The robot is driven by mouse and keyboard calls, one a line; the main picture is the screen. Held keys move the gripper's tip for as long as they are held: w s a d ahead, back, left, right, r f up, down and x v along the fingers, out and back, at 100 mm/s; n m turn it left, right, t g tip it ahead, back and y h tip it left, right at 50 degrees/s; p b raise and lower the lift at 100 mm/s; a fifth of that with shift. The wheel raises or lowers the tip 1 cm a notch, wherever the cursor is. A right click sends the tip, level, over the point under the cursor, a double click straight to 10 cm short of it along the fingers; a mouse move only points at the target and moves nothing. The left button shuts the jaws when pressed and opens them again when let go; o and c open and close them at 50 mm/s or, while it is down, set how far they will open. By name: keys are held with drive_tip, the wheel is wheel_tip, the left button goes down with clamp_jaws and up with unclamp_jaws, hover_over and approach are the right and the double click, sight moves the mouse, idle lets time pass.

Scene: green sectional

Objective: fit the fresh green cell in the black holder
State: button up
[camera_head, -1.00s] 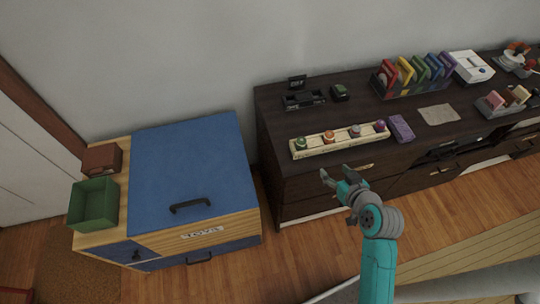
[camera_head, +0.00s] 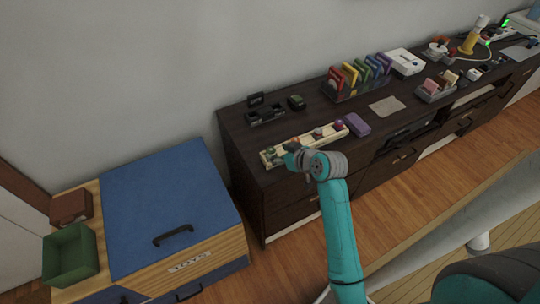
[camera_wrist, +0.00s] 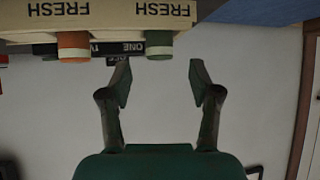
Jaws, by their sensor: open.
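The cream rack (camera_head: 330,135) stands along the front of the dark cabinet top, with several coloured cells in a row. My gripper (camera_head: 290,156) is at its left end and partly hides it. In the wrist view my open gripper (camera_wrist: 160,76) is empty, and the green cell (camera_wrist: 160,44) lies in line with the gap, just beyond the fingertips. An orange cell (camera_wrist: 73,46) is to its left; the rack (camera_wrist: 165,14) shows "FRESH" labels. The black holder (camera_head: 266,114) sits behind the rack, with a small black sign (camera_head: 256,99) behind it.
A small dark box with a green top (camera_head: 297,102) stands right of the holder. A purple block (camera_head: 357,125) is beside the rack's right end. Coloured upright cases (camera_head: 358,78) stand farther right. A blue-lidded toy chest (camera_head: 165,200) is at the left, with a green bin (camera_head: 70,255).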

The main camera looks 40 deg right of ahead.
sight(272, 150)
drive_tip(key=shift+x, duration=2.6)
drive_tip(key=shift+r, duration=0.1)
clamp_jaws()
